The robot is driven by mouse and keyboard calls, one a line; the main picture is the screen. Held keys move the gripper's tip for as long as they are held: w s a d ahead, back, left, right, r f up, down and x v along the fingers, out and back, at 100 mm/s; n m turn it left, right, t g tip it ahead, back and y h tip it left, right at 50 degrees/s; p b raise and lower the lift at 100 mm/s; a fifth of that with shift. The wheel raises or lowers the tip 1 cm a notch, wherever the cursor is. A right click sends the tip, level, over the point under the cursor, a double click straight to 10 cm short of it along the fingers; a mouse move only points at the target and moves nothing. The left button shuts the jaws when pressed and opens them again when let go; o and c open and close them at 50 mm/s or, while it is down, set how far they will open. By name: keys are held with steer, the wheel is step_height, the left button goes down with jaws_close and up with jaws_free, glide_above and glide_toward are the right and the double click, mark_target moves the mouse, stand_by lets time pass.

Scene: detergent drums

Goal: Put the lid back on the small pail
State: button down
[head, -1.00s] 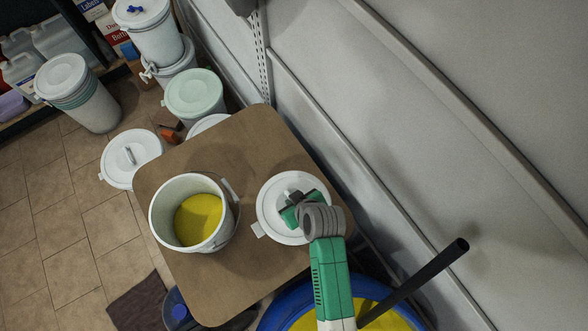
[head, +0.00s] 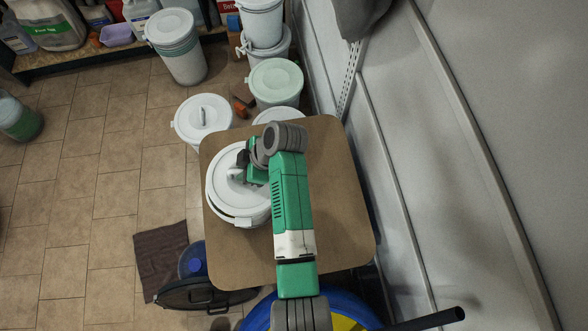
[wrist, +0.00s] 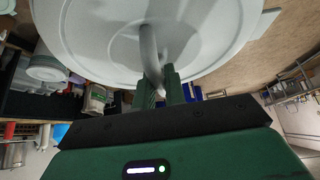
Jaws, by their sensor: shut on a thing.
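The white round lid (head: 226,197) with its raised handle is over the small white pail (head: 247,223) on the brown table. The lid covers the pail's mouth, so the yellow contents are hidden. Part of the pail's rim and wall shows below the lid's near edge; I cannot tell whether the lid rests on the rim or hangs just above it. My gripper (head: 244,173) is shut on the lid's handle. In the wrist view the lid (wrist: 90,30) fills the top, with its handle between the fingers of my gripper (wrist: 160,82).
The brown tabletop (head: 335,200) is clear to the right of the pail. Other lidded pails stand on the floor behind it, one white (head: 203,118) and one pale green (head: 276,82). A blue drum (head: 262,315) stands in front, and a wall (head: 470,120) runs along the right.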

mark_target(223, 180)
steer(key=a+n, duration=0.1)
steer(key=a+r+n+g, duration=0.1)
steer(key=a, duration=0.1)
steer(key=shift+s+r+n, duration=0.15)
steer(key=shift+r+n, duration=0.1)
steer(key=shift+n, duration=0.15)
step_height(223, 180, down, 6)
steer(key=b, duration=0.4)
steer(key=shift+f+b, duration=0.25)
steer(key=shift+b, duration=0.1)
steer(key=shift+f+b, duration=0.15)
steer(key=shift+b, duration=0.4)
stand_by(1.3)
steer(key=c, duration=0.9)
jaws_free()
